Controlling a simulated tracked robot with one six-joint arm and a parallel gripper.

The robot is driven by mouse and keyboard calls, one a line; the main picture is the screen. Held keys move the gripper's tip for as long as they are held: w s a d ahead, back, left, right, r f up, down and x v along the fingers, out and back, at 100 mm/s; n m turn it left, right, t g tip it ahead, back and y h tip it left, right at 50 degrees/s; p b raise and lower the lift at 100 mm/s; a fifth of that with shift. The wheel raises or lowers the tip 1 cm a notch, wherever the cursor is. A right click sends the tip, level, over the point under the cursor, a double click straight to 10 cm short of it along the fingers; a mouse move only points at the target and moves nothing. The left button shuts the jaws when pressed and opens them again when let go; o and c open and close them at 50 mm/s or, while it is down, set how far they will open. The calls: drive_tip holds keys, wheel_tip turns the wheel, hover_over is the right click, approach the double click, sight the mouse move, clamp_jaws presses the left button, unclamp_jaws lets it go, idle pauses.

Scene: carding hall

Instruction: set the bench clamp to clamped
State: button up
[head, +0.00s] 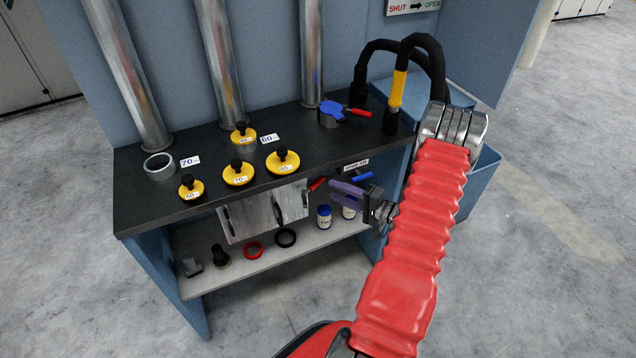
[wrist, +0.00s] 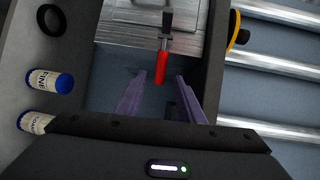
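The bench clamp (head: 246,218) is a pair of grey metal blocks on the bench's front edge, with a short red-handled lever (head: 317,184) at its right. In the wrist view, the metal face (wrist: 135,32) is at the top and the red handle (wrist: 160,67) points down from a dark stem. My gripper (head: 333,190) has purple fingers and is just right of the handle in the head view. In the wrist view my gripper (wrist: 160,76) is open, with the handle's end between the fingertips and gaps on both sides. I cannot tell the depth.
The bench top (head: 150,205) holds several yellow knobbed discs, a metal ring (head: 160,166) and a blue valve (head: 331,110) with a red handle. A blue handle (head: 360,177) is close above my gripper. Jars (head: 324,217) and rings stand on the shelf (head: 215,276) below.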

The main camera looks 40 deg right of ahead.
sight(317, 183)
drive_tip(key=x, duration=0.8)
drive_tip(key=shift+w, duration=0.25)
drive_tip(key=shift+c, duration=0.5)
clamp_jaws()
drive_tip(key=shift+f, duration=0.1)
